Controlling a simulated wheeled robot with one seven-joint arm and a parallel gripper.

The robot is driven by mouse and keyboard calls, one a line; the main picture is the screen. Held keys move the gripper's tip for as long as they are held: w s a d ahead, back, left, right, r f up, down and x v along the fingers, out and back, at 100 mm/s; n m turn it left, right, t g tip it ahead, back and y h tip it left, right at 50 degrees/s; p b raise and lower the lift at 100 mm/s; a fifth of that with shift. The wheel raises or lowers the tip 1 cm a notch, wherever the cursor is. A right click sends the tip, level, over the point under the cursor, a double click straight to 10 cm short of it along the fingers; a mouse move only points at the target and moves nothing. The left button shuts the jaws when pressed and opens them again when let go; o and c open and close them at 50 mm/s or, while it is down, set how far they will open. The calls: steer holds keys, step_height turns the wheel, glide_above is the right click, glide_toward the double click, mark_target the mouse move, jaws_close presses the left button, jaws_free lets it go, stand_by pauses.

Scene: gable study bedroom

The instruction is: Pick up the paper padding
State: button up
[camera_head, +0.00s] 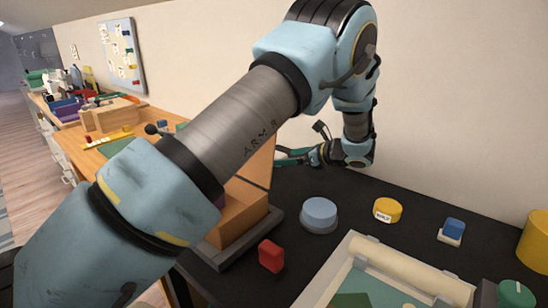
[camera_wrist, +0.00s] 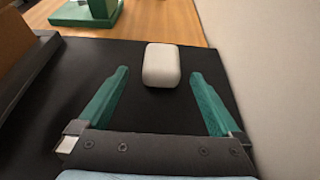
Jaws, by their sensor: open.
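A white, rounded block (camera_wrist: 162,64), which looks like the paper padding, lies on the black surface in the wrist view. My gripper (camera_wrist: 160,76) is open, with one green finger on each side of the block's near part in the picture. Gaps show on both sides, and no finger touches it. I cannot tell how far the fingers are above the surface. In the head view my gripper (camera_head: 291,156) is at the far end of the black bench top, by the wall. The block is hidden there behind my arm.
A brown box in a dark tray (camera_head: 236,240) stands left of my gripper. A blue-grey round tin (camera_head: 319,214), a yellow tin (camera_head: 387,210), a red block (camera_head: 271,256) and a pale tray with a cream roll (camera_head: 408,266) are nearer. The wall (camera_wrist: 262,60) is close on the right.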

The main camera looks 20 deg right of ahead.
mark_target(281, 155)
steer(key=p+x, duration=0.2)
steer(key=x, duration=0.2)
steer(key=shift+w+a, duration=0.1)
steer(key=shift+w, duration=0.35)
steer(key=shift+w+a+f, duration=0.1)
steer(key=shift+w+f, duration=0.1)
steer(key=shift+w, duration=0.05)
steer(key=shift+c, duration=0.2)
steer(key=c, duration=1.3)
steer(key=shift+r, duration=0.2)
